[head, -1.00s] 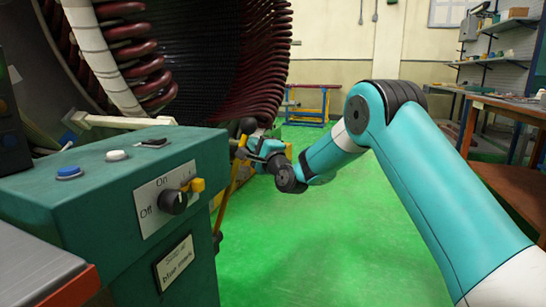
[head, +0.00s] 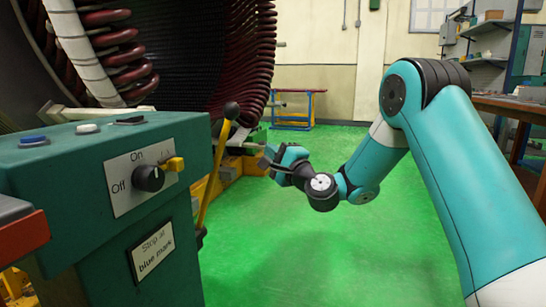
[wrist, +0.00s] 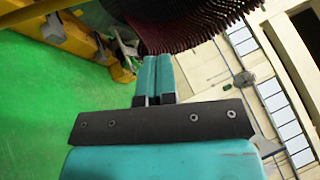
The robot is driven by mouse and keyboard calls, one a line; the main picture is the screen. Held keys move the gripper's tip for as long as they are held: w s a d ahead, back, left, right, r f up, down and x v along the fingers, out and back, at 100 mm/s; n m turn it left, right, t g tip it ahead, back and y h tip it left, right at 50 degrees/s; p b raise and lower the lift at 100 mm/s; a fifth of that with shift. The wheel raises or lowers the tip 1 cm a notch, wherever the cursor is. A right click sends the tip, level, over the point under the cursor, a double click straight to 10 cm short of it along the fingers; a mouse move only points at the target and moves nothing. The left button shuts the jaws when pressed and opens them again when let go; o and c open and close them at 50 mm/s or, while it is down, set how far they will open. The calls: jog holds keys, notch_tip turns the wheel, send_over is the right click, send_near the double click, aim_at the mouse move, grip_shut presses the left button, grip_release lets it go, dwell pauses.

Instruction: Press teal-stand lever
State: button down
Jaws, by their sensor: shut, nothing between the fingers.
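The teal stand (head: 60,170) fills the left of the head view. Its lever (head: 213,170) is a yellow rod with a black ball knob (head: 231,109), rising beside the stand's right side and leaning slightly right. My gripper (head: 266,160) is right of the lever and lower than the knob in the picture, with a visible gap between them. In the wrist view my gripper's teal fingers (wrist: 157,75) are together and hold nothing. A yellow bar crosses the top left there; I cannot tell if it is the lever.
The stand carries a black rotary switch (head: 149,178), a yellow tab (head: 175,164) and top buttons (head: 88,128). A large stator with dark red coils (head: 250,60) stands behind. Green floor (head: 270,250) is open. A workbench (head: 500,105) is at the right.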

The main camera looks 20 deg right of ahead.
jog(key=s+a+r+n+g+y+p, duration=0.1)
jog(key=s+a+n+g+y, duration=0.2)
jog(key=a+n, duration=0.25)
jog(key=s+a+r+n+g+y, duration=0.1)
jog(key=s+a+n+g+y, duration=0.25)
jog(key=a, duration=0.25)
jog(key=s+a+f+n+g+h, duration=0.1)
jog(key=s+a+n+g, duration=0.25)
jog(key=s, duration=0.25)
jog(key=s+a+f+n+g, duration=0.1)
jog(key=s+a+n+g, duration=0.25)
jog(key=s, duration=0.25)
jog(key=s+d+f+n+g+h, duration=0.1)
jog(key=s+d+n+g+h, duration=0.1)
jog(key=s, duration=0.5)
jog(key=s+d+f+n+g+h+p, duration=0.1)
jog(key=s+d+f+n+g+h, duration=0.1)
jog(key=s, duration=0.5)
jog(key=s+d+f+n+g+h+p, duration=0.1)
jog(key=s+d+n+g+h, duration=0.1)
jog(key=s, duration=0.6)
jog(key=shift+d+f+n+g+h, duration=0.25)
jog(key=shift+f+n+g+h, duration=0.25)
jog(key=shift+n, duration=0.6)
jog(key=shift+w+r, duration=0.15)
